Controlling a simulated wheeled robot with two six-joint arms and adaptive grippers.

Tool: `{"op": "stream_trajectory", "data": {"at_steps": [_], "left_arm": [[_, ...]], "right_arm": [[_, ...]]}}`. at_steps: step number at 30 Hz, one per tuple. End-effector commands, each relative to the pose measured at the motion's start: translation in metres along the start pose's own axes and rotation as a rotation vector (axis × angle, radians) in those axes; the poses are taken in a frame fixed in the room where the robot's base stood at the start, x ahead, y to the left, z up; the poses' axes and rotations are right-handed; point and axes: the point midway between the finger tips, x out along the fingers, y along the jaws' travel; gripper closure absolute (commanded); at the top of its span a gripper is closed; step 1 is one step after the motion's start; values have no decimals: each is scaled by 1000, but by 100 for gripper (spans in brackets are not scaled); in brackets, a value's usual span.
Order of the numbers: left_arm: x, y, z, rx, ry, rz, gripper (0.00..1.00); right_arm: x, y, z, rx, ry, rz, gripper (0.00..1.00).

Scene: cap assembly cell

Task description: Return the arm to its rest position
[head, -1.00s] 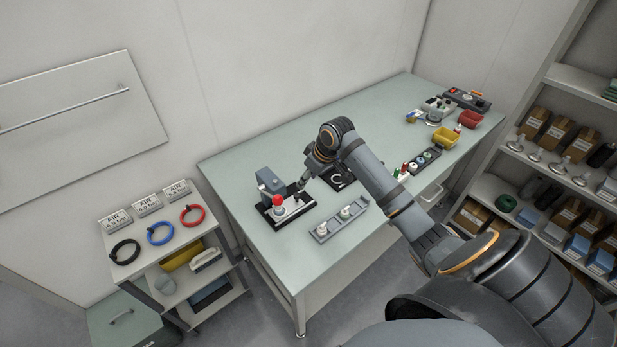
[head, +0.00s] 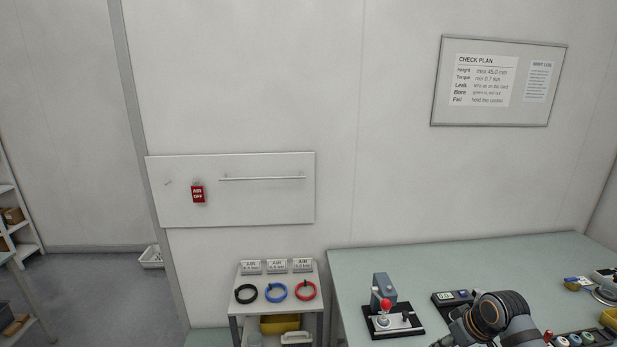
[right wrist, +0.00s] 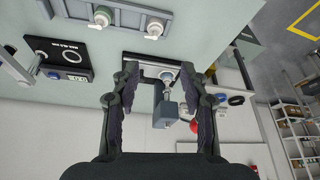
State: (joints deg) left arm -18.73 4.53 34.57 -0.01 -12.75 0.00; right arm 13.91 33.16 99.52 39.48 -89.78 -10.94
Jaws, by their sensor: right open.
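My right arm comes in at the bottom right of the head view, over the front of the pale green workbench (head: 440,268). Its gripper is mostly below the picture edge there. In the right wrist view my right gripper (right wrist: 160,75) is open, with nothing between its fingers. Beyond the fingers stands a grey press with a red knob (right wrist: 163,110), apart from them. The press (head: 383,291) also shows on the bench in the head view. My left gripper is not in view.
A small cart (head: 237,308) with black, blue and red rings stands left of the bench. A black device (head: 452,298) sits right of the press. In the right wrist view a grey rack (right wrist: 130,9) holds two white-topped parts. A wall panel (head: 260,205) carries a red "AIR OFF" sign.

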Motion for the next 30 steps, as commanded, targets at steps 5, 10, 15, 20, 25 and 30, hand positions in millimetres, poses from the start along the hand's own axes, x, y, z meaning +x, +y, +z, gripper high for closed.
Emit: {"op": "stream_trajectory", "data": {"at_steps": [5, 10, 15, 20, 25, 30], "left_arm": [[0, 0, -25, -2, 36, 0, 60], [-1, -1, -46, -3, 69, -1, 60], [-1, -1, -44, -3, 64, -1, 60], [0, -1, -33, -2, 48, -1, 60], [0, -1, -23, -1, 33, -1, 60], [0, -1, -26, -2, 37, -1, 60]], "right_arm": [[13, -22, 19, -9, -19, 6, 55], [24, -50, 43, -14, -37, 18, 55], [32, -83, 75, -8, -54, 35, 55], [30, -112, 106, 14, -64, 56, 55], [21, -137, 138, 54, -72, 85, 55], [5, -155, 167, 110, -79, 121, 55]]}}
